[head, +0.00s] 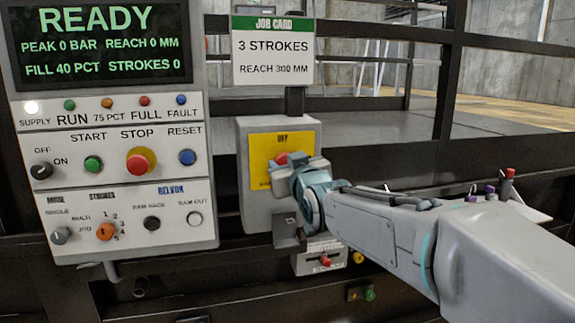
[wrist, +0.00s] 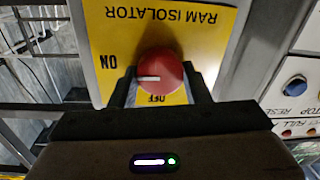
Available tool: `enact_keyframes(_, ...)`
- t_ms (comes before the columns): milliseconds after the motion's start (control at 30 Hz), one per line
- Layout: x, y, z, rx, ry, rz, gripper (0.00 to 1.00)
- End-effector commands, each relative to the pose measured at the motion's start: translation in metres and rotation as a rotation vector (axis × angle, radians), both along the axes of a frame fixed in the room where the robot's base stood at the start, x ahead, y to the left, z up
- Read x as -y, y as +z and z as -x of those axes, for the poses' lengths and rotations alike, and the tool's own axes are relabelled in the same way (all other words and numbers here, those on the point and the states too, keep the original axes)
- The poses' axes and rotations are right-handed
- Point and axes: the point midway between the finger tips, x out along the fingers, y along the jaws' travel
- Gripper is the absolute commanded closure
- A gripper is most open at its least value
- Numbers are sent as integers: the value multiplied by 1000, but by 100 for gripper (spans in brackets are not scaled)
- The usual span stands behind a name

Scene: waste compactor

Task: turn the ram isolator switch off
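The ram isolator switch is a round red knob (wrist: 162,76) on a yellow plate (wrist: 208,45), which appears upside down in the wrist view. The knob's white mark points left, on the side of the ON label and not at OFF. My gripper (wrist: 161,84) has one dark finger on each side of the knob, and both fingertips appear to touch its rim. In the head view, my gripper (head: 292,168) is at the yellow plate (head: 263,150) and covers part of it; only a little of the red knob (head: 282,158) shows.
The control panel (head: 72,240) with buttons, knobs and a READY screen (head: 100,45) stands close on the left. A job card (head: 273,50) is above the isolator box. A small box with a red switch (head: 325,261) is below. Dark rails (head: 450,70) run behind my arm.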

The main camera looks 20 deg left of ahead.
Motion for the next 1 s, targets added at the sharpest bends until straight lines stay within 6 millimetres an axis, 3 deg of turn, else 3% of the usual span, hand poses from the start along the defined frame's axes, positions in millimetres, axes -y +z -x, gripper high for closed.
enact_keyframes(467, 0, -4, 0, 50, 0, 80, 80)
enact_keyframes(1000, -3, -5, 2, 299, 2, 483, 80)
